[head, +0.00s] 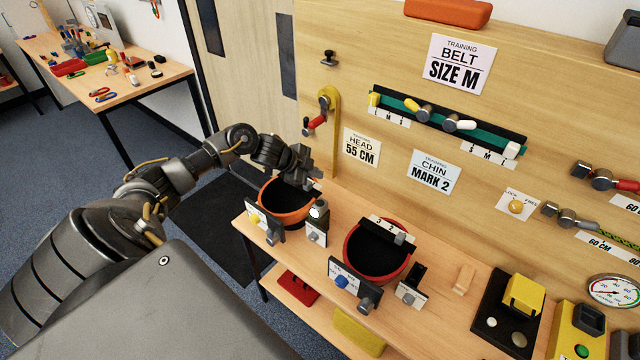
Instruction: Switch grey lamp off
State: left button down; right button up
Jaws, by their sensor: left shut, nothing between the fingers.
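I cannot surely tell which thing is the grey lamp. A dark grey block-like object (622,42) sits on top of the wooden panel at the upper right, cut off by the picture edge. My left gripper (312,180) is shut and empty. It is above the far right rim of the orange bowl-like shell (287,203), in front of the panel; I cannot tell if it touches the rim. It is far to the left of the grey object. My right gripper is not in view.
A red bowl-like shell (378,252) stands on the wooden bench (440,262), with small labelled fittings in front. A yellow block on a black base (490,325) and a yellow box (575,330) stand at right. Hooks, signs and a gauge (615,290) are on the panel (385,90).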

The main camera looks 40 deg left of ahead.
pick_arm(q)
jog(key=shift+f, duration=0.2)
jog(key=b, duration=0.7)
send_over(317, 204)
notch_tip(317, 204, down, 7)
jog(key=shift+a+f, duration=0.1)
jog(key=shift+f, duration=0.1)
jog(key=shift+f+b, duration=0.4)
jog(key=shift+f, duration=0.2)
dwell(1.2)
jog(key=shift+f, duration=0.4)
jog(key=shift+f+b, duration=0.4)
jog(key=shift+f, duration=0.05)
dwell(0.5)
dwell(0.4)
jog(key=shift+r+p, duration=0.9)
jog(key=shift+p, duration=0.05)
